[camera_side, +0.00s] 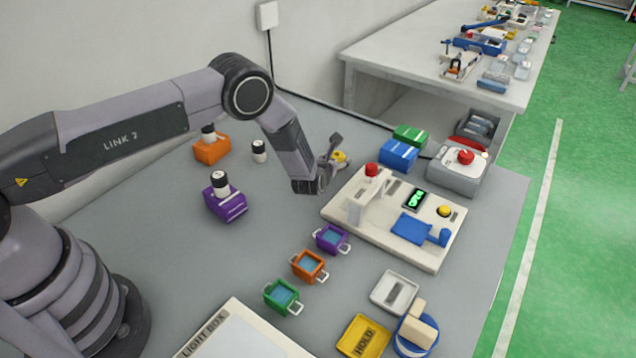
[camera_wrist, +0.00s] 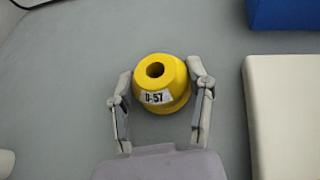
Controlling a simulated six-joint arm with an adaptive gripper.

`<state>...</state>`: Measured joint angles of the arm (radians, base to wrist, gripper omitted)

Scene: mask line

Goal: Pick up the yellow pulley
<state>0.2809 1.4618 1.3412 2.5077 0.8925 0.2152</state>
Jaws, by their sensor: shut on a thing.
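The yellow pulley (camera_wrist: 173,72) sits between the two fingers of my gripper (camera_wrist: 161,84) in the wrist view. It is a round piece with a dark hole in its top and a white label reading "D-57". Both fingertips are against its sides, so my gripper is shut on it. In the side view the pulley (camera_side: 340,156) shows partly behind a finger of my gripper (camera_side: 336,160), left of the cream board. I cannot tell whether the pulley touches the table.
The cream board (camera_side: 385,250) with a red knob, a green display and a blue plate stands right of my gripper. Blue (camera_side: 398,155) and green (camera_side: 410,136) boxes stand behind. Purple (camera_side: 332,238), orange (camera_side: 309,265) and green (camera_side: 283,296) trays lie in front.

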